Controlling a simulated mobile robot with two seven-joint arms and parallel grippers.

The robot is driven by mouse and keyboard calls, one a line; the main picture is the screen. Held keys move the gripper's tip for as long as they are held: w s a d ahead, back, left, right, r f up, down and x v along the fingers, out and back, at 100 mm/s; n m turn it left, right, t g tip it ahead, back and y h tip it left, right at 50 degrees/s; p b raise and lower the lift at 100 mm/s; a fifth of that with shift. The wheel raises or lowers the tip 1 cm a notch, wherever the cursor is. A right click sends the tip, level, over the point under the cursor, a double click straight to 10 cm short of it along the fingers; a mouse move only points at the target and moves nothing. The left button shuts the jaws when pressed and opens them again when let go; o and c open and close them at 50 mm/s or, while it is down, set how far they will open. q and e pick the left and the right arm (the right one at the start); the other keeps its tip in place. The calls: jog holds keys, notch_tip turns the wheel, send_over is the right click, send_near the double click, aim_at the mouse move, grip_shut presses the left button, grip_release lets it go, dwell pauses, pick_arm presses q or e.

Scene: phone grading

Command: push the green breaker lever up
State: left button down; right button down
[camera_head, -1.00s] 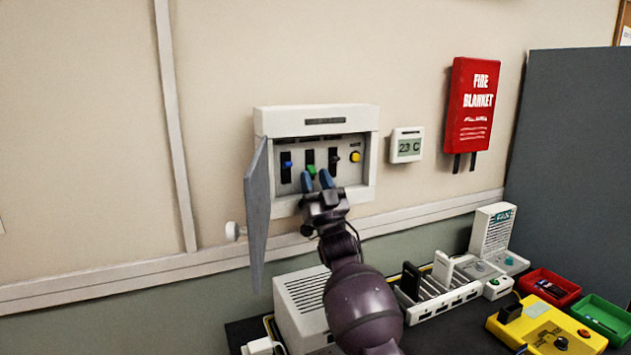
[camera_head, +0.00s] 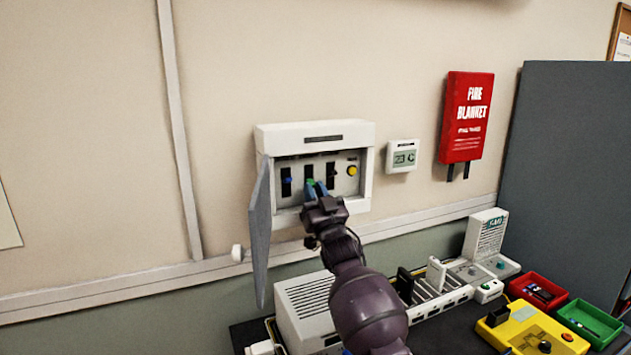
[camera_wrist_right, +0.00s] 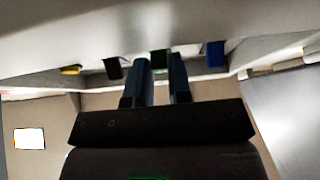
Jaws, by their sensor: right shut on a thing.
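The green breaker lever (camera_head: 310,183) is the middle one of three levers in the open white breaker box (camera_head: 368,160) on the wall. My right gripper (camera_head: 316,188) reaches up to it from below and is shut on it, partly hiding it. In the right wrist view, the green lever (camera_wrist_right: 159,60) shows between the two blue fingers of my right gripper (camera_wrist_right: 161,66). My left gripper is not in view.
A blue lever (camera_head: 287,180) and a black lever (camera_head: 331,175) flank the green one, with a yellow button (camera_head: 351,170) at right. The box's grey door (camera_head: 260,235) hangs open at left. A thermostat (camera_head: 402,156) and a red fire blanket case (camera_head: 467,120) are to the right.

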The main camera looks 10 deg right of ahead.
aim_at(309, 176)
jog(key=r+g+p, duration=0.1)
jog(key=p, duration=0.2)
jog(key=shift+s+g, duration=0.15)
jog(key=shift+g, duration=0.15)
jog(key=shift+g+p, duration=0.3)
jog(key=shift+p, duration=0.25)
jog(key=shift+r+g+h+p, duration=0.2)
jog(key=shift+g+h+p, duration=0.1)
jog(key=shift+g+p, duration=0.3)
jog(key=shift+r+g, duration=0.2)
jog(key=shift+g, duration=0.4)
jog(key=shift+r+g+h, duration=0.3)
jog(key=shift+g, duration=0.4)
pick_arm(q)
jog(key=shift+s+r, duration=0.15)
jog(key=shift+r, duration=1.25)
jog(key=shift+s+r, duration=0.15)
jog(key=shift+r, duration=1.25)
pick_arm(e)
jog(key=shift+r+g+h, duration=0.15)
jog(key=shift+r+g, duration=0.1)
jog(key=shift+g, duration=0.45)
jog(key=shift+r+g+h, duration=0.15)
jog(key=shift+r+g, duration=0.1)
jog(key=shift+g, duration=0.45)
jog(key=shift+r, duration=0.1)
